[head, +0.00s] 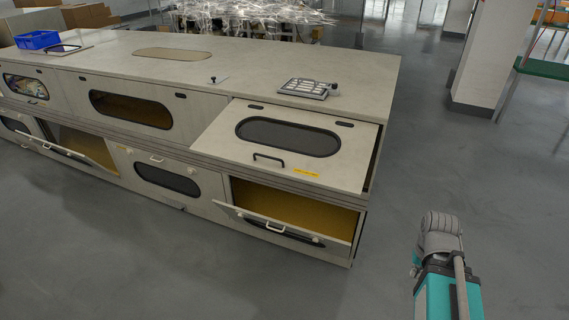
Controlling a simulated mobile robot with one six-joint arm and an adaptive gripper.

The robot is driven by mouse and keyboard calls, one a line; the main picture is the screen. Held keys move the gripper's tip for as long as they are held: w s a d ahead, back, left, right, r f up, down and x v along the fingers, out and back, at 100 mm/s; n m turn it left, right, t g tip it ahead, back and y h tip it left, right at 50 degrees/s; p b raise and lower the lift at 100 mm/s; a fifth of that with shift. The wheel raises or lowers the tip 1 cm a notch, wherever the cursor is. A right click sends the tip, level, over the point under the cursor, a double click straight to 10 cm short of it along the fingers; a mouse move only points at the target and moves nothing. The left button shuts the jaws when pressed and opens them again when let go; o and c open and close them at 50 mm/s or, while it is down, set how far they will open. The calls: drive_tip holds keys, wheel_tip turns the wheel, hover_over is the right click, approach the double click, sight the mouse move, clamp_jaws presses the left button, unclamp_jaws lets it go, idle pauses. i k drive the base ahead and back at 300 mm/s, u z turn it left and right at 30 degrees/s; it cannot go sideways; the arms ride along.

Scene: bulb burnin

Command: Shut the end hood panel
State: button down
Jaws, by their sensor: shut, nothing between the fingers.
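The end hood panel (213,138) is the upper panel at the right end of the long pale cabinet. It has a dark oval window (288,137), a black bar handle (268,158) near its lower edge and a yellow label (306,173). It stands open, tilted outward with its lower edge away from the cabinet; a dark gap (376,160) shows along its right side. Part of my teal and grey arm shows at the lower right, apart from the cabinet across open floor. I cannot make out my gripper's fingers.
Below, a lower flap (283,228) with a white handle hangs open and sticks out over the floor. Another lower flap (78,148) is open farther left. A metal grid plate (307,88) lies on the cabinet top (230,60). The floor (430,150) to the right is clear.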

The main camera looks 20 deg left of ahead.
sight(344, 170)
drive_tip(key=i, duration=0.9)
drive_tip(key=u, duration=0.05)
